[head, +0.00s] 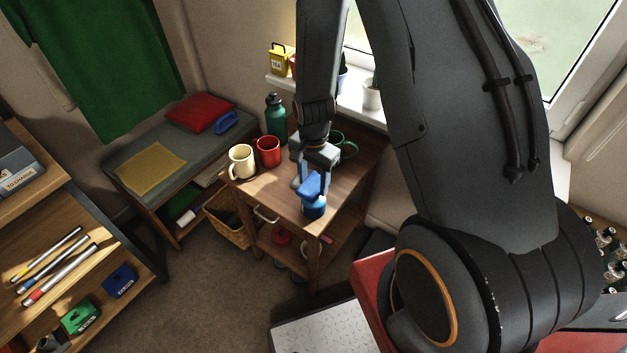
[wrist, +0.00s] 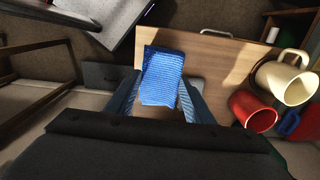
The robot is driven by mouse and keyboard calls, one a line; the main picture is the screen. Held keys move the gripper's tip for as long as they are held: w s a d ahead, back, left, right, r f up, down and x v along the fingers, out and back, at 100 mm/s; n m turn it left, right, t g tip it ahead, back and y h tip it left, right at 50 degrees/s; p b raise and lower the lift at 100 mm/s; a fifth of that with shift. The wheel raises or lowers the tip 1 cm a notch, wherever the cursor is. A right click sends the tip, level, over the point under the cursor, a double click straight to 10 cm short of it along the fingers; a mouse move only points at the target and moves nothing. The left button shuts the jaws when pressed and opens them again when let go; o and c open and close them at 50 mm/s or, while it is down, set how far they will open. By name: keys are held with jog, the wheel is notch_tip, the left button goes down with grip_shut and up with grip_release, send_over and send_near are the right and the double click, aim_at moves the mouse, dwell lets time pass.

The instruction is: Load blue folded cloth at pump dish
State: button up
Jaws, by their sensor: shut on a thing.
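My gripper (head: 312,181) is above the front corner of the small wooden table. It is shut on the blue folded cloth (head: 311,186), which sits between the fingers. The wrist view shows the ribbed blue cloth (wrist: 161,76) between the two fingertips (wrist: 158,95).
On the wooden table (head: 270,198) stand a cream mug (head: 241,162), a red mug (head: 268,152), a green mug (head: 347,148) and a green bottle (head: 275,118). A bench (head: 205,140) with a red cushion (head: 199,113) is at the left. The table's front left is clear.

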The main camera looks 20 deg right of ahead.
aim_at(313, 183)
jog(key=shift+f+b, duration=0.5)
jog(key=shift+f, duration=0.4)
dwell(0.9)
dwell(0.5)
jog(key=shift+r+p, duration=2.55)
jog(key=shift+r, duration=1)
